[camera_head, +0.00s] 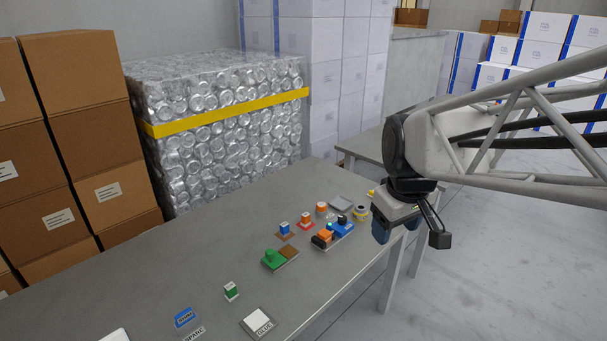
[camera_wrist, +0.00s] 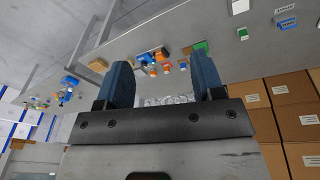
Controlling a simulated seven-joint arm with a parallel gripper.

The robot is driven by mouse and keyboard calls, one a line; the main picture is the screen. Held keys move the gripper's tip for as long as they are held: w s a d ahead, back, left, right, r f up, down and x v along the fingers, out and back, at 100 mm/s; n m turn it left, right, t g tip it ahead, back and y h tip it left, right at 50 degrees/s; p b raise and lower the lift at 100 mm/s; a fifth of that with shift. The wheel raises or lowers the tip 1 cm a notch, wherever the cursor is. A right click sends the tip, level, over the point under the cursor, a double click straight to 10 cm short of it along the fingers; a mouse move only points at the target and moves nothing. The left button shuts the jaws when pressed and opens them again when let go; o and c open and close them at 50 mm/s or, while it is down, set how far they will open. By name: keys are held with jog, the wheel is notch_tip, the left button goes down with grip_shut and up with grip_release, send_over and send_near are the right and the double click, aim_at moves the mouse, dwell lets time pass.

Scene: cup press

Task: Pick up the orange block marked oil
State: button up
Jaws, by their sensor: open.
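Several small orange blocks stand on the grey table (camera_head: 190,262) in the head view. One orange block (camera_head: 306,215) sits on a red-edged base, another orange block (camera_head: 321,206) is a little behind it, and an orange piece (camera_head: 325,235) lies in a group with black and blue parts. The lettering is too small to tell which is marked oil. My gripper (camera_head: 396,226) hangs to the right of these, apart from them, near the table's right end. In the wrist view my gripper (camera_wrist: 161,64) has its two blue fingers wide apart with nothing between them.
A blue block (camera_head: 284,228), a green block (camera_head: 275,257), a green-and-white block (camera_head: 231,291) and a white labelled pad (camera_head: 258,321) stand on the table. A stack of wrapped cans (camera_head: 225,120) and brown cartons (camera_head: 85,120) rise behind. The table's left middle is clear.

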jog(key=w+a+f+n, duration=0.1)
jog(key=w+n, duration=0.2)
jog(key=w, duration=0.5)
jog(key=w+a+f+n, duration=0.1)
jog(key=w+a+n, duration=0.15)
jog(key=w, duration=0.45)
jog(key=n+g, duration=0.2)
jog(key=n, duration=1.4)
send_over(306, 215)
notch_tip(306, 215, down, 29)
jog(key=shift+s+r, duration=0.15)
jog(key=shift+r, duration=0.05)
jog(key=shift+w+a+f+n, duration=0.1)
jog(key=shift+w+f+n, duration=0.25)
jog(key=shift+f, duration=0.1)
jog(key=shift+s, duration=0.1)
jog(key=shift+f, duration=1.3)
